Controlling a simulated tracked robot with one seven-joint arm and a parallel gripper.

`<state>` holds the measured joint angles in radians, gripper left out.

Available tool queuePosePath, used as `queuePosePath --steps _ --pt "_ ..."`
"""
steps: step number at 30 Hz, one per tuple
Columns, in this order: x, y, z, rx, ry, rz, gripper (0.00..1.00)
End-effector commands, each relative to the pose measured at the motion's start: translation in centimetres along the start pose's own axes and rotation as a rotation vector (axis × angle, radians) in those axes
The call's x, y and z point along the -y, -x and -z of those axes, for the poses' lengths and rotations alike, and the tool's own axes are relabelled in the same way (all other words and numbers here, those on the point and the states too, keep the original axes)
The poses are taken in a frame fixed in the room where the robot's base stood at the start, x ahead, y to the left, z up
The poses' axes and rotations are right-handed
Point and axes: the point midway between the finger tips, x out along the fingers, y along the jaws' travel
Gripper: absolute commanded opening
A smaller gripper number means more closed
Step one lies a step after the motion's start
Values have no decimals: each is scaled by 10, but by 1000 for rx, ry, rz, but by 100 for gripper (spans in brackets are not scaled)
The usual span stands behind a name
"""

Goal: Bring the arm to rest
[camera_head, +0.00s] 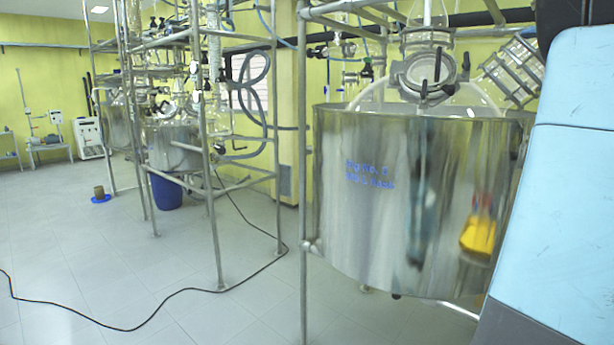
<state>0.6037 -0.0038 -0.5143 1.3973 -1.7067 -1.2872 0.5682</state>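My gripper is not in view. A large light blue and dark surface (565,170) fills the right edge of the picture, very close to the camera; it looks like part of my own arm, but I cannot tell which part. It hides the right side of the nearest reactor. Whether my gripper holds anything cannot be seen.
A shiny steel reactor vessel (410,200) with glassware (428,70) stands close by in a pipe frame (304,200). Another framed reactor (175,145) stands farther left, with a blue drum (166,192) under it. A black cable (190,291) crosses the open tiled floor (70,250).

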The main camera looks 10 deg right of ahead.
Motion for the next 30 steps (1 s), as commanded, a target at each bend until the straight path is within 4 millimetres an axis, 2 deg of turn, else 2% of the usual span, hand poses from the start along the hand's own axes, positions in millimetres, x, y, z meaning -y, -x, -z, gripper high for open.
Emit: queuePosePath --steps 1,5,8,11,14,17,20,26,30 --pt "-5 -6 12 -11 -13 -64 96" --pt "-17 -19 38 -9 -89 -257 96" --pt "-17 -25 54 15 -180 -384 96" --pt "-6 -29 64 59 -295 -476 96" --pt "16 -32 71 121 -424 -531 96" --pt "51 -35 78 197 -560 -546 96" --pt "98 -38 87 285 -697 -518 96" --pt "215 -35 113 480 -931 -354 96" --pt "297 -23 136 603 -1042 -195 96"
